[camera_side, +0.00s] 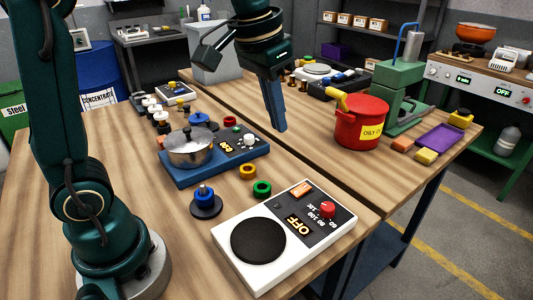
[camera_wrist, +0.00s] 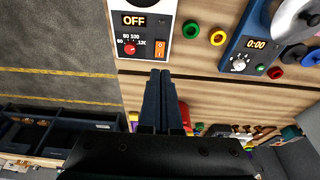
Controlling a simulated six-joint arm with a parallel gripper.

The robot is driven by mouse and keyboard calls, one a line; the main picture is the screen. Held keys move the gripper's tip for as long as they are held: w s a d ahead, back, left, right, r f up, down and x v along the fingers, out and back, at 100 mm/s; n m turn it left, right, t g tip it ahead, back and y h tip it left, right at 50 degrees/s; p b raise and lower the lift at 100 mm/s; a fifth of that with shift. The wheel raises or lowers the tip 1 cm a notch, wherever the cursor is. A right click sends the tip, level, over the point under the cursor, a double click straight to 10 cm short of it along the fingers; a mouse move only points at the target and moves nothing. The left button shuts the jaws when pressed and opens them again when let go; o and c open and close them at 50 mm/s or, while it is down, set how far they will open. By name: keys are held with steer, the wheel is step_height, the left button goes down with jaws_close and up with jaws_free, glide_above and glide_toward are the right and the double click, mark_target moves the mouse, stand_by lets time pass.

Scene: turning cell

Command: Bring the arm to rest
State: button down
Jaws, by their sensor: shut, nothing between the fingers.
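My gripper (camera_side: 281,129) hangs pointing down above the gap between the two wooden tables, with its blue-grey fingers together and nothing between them. In the wrist view the closed fingers (camera_wrist: 161,74) end near the front edge of the white device. My gripper touches nothing that I can see. My arm comes in from the top in the side view, and part of it stands at the left.
A white hot plate (camera_side: 262,240) reads OFF. A red oily-labelled pot (camera_side: 361,126) stands right of my gripper. Coloured rings (camera_side: 262,188) and a blue-knobbed weight (camera_side: 204,197) lie nearby.

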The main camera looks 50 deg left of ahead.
steer(key=s+f+t, duration=0.2)
steer(key=s+f, duration=0.3)
steer(key=s, duration=0.8)
steer(key=shift+s+f, duration=0.15)
stand_by(0.3)
